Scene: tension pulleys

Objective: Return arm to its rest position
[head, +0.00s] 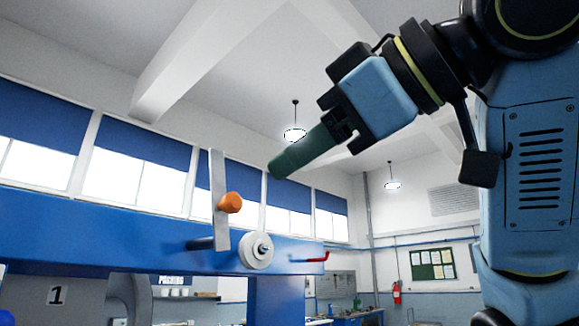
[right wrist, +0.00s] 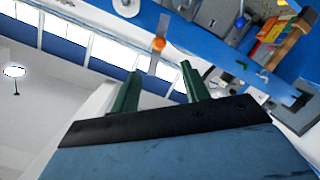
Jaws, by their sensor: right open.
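My right arm (head: 530,160) is raised at the right of the head view. Its right gripper (head: 279,167) points left and slightly down, with green fingers seen edge-on. In the right wrist view the two fingers of the right gripper (right wrist: 158,82) stand apart with nothing between them. The gripper is raised, up and to the right of the grey lever (head: 219,200) with its orange knob (head: 231,202), and appears clear of both. The orange knob also shows beyond the fingers in the right wrist view (right wrist: 158,44). My left gripper is not in view.
A blue beam (head: 120,235) crosses the lower left, bearing the lever, a pale round pulley (head: 256,250) and a red handle (head: 312,257). The air around the gripper looks clear.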

